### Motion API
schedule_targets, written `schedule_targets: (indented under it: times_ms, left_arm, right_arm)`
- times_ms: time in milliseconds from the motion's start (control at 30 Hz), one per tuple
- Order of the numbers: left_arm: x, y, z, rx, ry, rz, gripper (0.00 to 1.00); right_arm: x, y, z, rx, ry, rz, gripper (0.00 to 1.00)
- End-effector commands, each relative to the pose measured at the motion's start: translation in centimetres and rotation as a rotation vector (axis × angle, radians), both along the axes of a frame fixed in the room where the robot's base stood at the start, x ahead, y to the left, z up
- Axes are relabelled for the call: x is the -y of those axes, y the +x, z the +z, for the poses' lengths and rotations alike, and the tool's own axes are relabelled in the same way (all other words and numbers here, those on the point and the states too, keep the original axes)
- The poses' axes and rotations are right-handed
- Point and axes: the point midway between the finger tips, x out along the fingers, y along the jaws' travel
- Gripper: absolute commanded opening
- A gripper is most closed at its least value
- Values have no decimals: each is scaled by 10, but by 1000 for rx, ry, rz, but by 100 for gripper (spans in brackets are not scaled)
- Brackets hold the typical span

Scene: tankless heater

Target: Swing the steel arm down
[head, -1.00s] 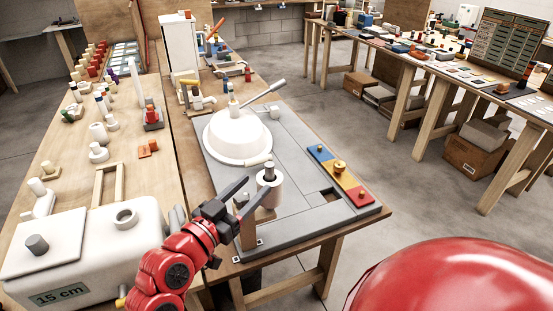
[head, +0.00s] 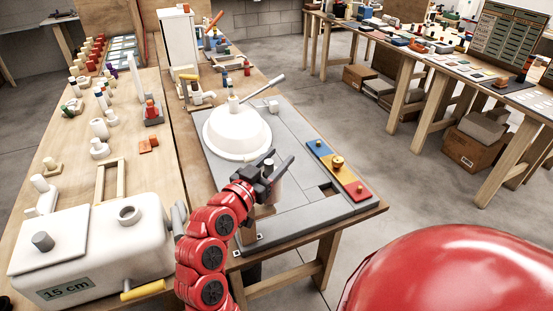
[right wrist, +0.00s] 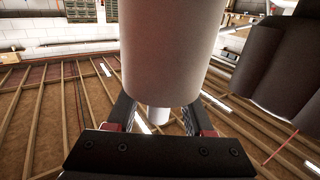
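A steel arm (head: 263,88) slants up to the right from the top of a white dome (head: 236,133) on a grey board (head: 300,190). It is raised at its free end. In the right wrist view the cylinder (right wrist: 175,50) fills the middle, and a small white tip (right wrist: 158,115) shows between the spread fingers (right wrist: 160,125). I cannot tell whether they touch it.
A white tank (head: 95,250) marked 15 cm stands at the left front, with a yellow handle (head: 143,290). A red, yellow and blue strip (head: 338,168) lies on the board's right edge. A white cabinet (head: 180,42) and small fittings stand behind.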

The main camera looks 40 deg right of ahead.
Motion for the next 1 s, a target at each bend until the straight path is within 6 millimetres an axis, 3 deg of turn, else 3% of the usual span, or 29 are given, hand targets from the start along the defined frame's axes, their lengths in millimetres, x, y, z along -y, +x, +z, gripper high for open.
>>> schedule_targets:
  times_ms: [33, 267, 1000]
  left_arm:
    - [0, 0, 0, 0, 0, 0, 76]
    - [0, 0, 0, 0, 0, 0, 76]
    - [0, 0, 0, 0, 0, 0, 76]
  right_arm:
    - [0, 0, 0, 0, 0, 0, 41]
    - [0, 0, 0, 0, 0, 1, 0]
    - [0, 0, 0, 0, -1, 1, 0]
